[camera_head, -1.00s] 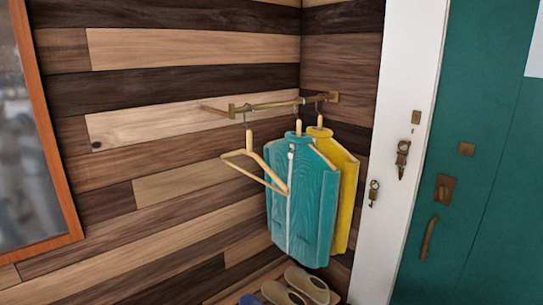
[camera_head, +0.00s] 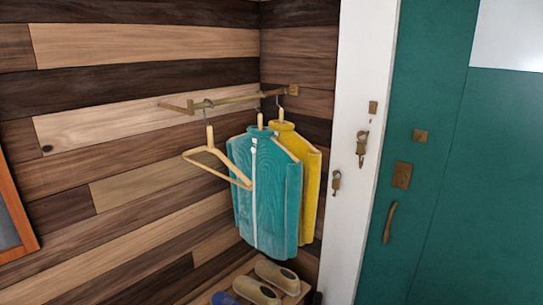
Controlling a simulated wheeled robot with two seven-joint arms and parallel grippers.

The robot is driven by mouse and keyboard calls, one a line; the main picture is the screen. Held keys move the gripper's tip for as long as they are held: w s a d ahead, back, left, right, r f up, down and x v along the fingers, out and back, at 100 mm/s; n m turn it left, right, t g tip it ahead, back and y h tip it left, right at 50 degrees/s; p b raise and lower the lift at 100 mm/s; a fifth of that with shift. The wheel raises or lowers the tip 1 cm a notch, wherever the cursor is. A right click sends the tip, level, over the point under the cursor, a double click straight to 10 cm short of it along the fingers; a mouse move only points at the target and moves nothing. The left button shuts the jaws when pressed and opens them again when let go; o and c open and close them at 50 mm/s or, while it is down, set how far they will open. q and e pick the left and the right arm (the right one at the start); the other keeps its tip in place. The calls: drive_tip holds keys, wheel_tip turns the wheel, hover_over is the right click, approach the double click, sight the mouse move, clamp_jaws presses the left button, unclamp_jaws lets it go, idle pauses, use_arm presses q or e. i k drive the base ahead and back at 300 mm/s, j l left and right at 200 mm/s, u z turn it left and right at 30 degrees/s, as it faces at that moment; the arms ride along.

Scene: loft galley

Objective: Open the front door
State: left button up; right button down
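The teal front door (camera_head: 450,190) fills the right of the view and looks shut against its white frame (camera_head: 358,60). A curved brass handle (camera_head: 390,222) is on the door's left side. A square brass plate (camera_head: 402,175) sits above the handle, and a smaller brass plate (camera_head: 420,135) is higher up. A pale panel (camera_head: 508,35) shows at the door's upper right. Neither of my grippers is in view.
A brass rail (camera_head: 230,100) on the wood-plank wall holds an empty hanger (camera_head: 215,155), a teal jacket (camera_head: 268,195) and a yellow one (camera_head: 312,190). Keys (camera_head: 361,148) hang on the white frame. Shoes (camera_head: 277,277) rest on a low wooden surface below. A framed mirror or picture (camera_head: 12,215) is at left.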

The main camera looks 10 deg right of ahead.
sight(464, 226)
drive_tip(key=z, duration=1.7)
drive_tip(key=i+l, duration=0.1)
drive_tip(key=i, duration=0.3)
drive_tip(key=i+j+u, duration=0.1)
drive_tip(key=i+j, duration=0.45)
